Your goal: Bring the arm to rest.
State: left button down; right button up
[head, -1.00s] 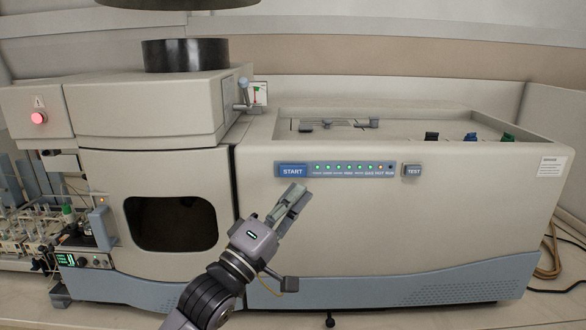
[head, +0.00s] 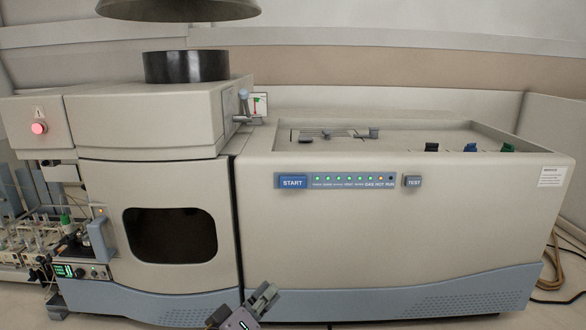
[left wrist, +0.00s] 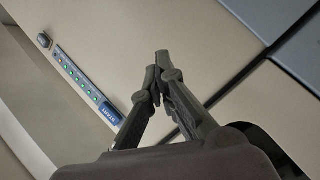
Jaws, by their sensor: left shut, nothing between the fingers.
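My left gripper (head: 264,297) is low at the bottom edge of the head view, in front of the lower body of the spectrometer (head: 400,235). Most of my left arm is out of the picture below. In the left wrist view the gripper's fingers (left wrist: 160,62) meet at the tips, with nothing between them. The blue START button (head: 292,182) is on the front panel, well above the gripper and apart from it. It also shows in the left wrist view (left wrist: 109,112), to the left of the fingers. My right gripper is not in view.
A black chimney ring (head: 186,67) stands on the left housing under a grey hood (head: 180,10). A red-lit button (head: 39,128) is at far left, above tubing and a small pump (head: 82,271). Cables (head: 565,262) lie at right. Bench shows at the bottom right.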

pick_arm(q)
jog(key=s+a+f+m+g+y, duration=0.2)
jog(key=s+a+f+g, duration=0.15)
jog(key=s+f, duration=0.35)
jog(key=s+a+f+m+g+y, duration=0.1)
jog(key=s+a+f+g+y, duration=0.15)
jog(key=s+a+f, duration=0.4)
jog(key=s+a+f+m+g+y, duration=0.25)
jog(key=s+f, duration=0.25)
jog(key=s, duration=0.3)
jog(key=s+a+f+m+g+y, duration=0.1)
jog(key=s+a+f+m+g, duration=0.15)
jog(key=s+f, duration=0.45)
jog(key=s+f+g+b, duration=0.2)
jog(key=s+f+b, duration=0.1)
jog(key=f, duration=2.5)
jog(key=s+a+f+g+b, duration=0.1)
jog(key=s+a+f+b, duration=0.1)
jog(key=s+f, duration=1.4)
jog(key=shift+s+a+f, duration=0.35)
jog(key=shift+a+f, duration=0.35)
jog(key=shift+f, duration=0.25)
